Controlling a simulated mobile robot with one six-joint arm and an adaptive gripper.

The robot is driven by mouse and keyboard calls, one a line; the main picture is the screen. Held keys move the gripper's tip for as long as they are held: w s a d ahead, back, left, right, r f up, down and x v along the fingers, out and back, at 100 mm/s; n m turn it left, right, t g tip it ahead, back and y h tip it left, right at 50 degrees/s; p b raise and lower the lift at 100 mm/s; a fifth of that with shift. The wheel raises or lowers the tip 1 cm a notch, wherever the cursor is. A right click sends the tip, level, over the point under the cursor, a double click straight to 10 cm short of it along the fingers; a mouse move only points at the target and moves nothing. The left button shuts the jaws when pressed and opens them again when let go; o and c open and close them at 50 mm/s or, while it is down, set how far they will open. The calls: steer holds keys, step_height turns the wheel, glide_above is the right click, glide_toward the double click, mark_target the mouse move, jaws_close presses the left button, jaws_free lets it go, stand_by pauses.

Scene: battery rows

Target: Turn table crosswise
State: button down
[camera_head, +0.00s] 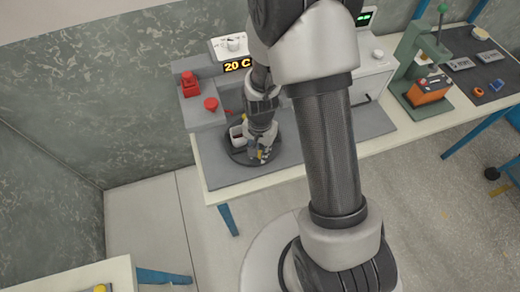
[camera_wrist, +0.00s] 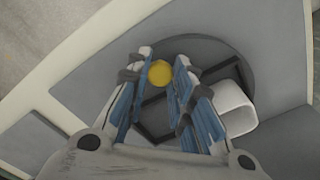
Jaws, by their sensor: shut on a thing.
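The turntable (camera_head: 240,157) is a dark round disc on the grey bench mat. It also shows in the wrist view (camera_wrist: 215,52), with a darker straight bar across it running at a slant. A round yellow knob (camera_wrist: 160,73) sits near the disc's rim, between my fingers. My gripper (camera_head: 262,155) reaches down over the disc's near right part. In the wrist view my gripper (camera_wrist: 160,77) has its blue-padded fingers on both sides of the knob, shut on it.
Behind the turntable stands a grey machine with a "20 C" display (camera_head: 238,65) and red buttons (camera_head: 211,104). A green press (camera_head: 420,60) with an orange block (camera_head: 428,90) stands at the right. The mat in front of the disc is clear.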

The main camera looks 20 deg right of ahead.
steer(key=shift+d, duration=0.15)
stand_by(0.3)
steer(key=shift+w+d+n, duration=0.15)
steer(key=shift+d+n, duration=0.7)
steer(key=shift+n, duration=0.65)
steer(key=shift+w+d+n, duration=0.2)
steer(key=shift+d+n, duration=0.25)
steer(key=shift+n, duration=0.2)
steer(key=shift+w+d+n, duration=0.15)
steer(key=shift+d+n, duration=0.25)
steer(key=shift+n, duration=0.25)
steer(key=shift+d, duration=0.1)
steer(key=c, duration=1.4)
jaws_free()
steer(key=shift+o, duration=0.2)
step_height(320, 180, up, 12)
steer(key=shift+c, duration=0.5)
